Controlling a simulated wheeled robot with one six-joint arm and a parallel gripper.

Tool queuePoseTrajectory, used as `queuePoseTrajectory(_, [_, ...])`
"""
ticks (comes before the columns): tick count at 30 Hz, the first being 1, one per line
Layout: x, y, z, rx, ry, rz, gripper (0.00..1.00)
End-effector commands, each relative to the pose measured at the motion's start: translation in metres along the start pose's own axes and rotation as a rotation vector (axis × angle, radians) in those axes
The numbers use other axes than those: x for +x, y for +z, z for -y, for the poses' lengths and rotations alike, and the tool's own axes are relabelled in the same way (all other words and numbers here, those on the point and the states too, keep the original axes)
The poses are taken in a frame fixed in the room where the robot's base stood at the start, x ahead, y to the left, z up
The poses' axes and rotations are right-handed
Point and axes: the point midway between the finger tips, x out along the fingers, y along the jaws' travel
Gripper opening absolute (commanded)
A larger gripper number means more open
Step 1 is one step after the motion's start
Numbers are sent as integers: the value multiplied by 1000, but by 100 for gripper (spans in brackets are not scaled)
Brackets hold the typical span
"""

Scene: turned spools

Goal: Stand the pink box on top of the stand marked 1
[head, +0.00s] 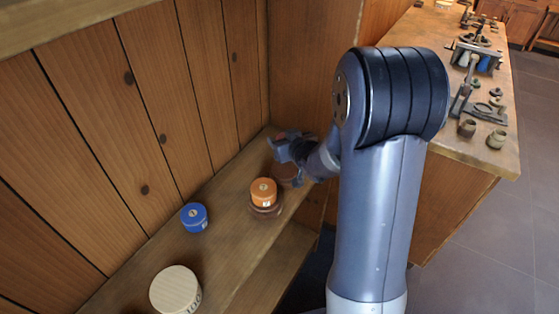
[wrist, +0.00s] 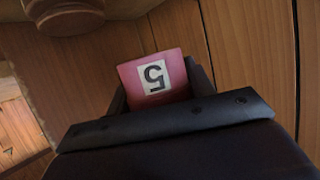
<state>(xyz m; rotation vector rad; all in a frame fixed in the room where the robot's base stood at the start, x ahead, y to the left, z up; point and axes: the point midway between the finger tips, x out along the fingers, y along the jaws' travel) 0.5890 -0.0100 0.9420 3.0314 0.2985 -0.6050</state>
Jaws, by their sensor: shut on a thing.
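A brown turned piece (wrist: 66,14) also shows at the top left of the wrist view. I cannot read a mark 1 on any stand.
An orange round box (head: 263,192) sits on another brown stand (head: 266,211) close in front of my gripper. A blue round box (head: 194,217) and a pale wooden cylinder (head: 175,291) stand on the shelf (head: 226,241). A plank wall (head: 150,130) bounds the left side.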

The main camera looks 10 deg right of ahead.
Motion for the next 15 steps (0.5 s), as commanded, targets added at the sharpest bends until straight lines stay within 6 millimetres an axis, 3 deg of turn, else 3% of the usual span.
queuePoseTrajectory(3, [8,20,0,2,0,3,28])
queuePoseTrajectory(8, [12,30,0,0,0,1,28])
queuePoseTrajectory(15, [24,58,0,1,0,3,28])
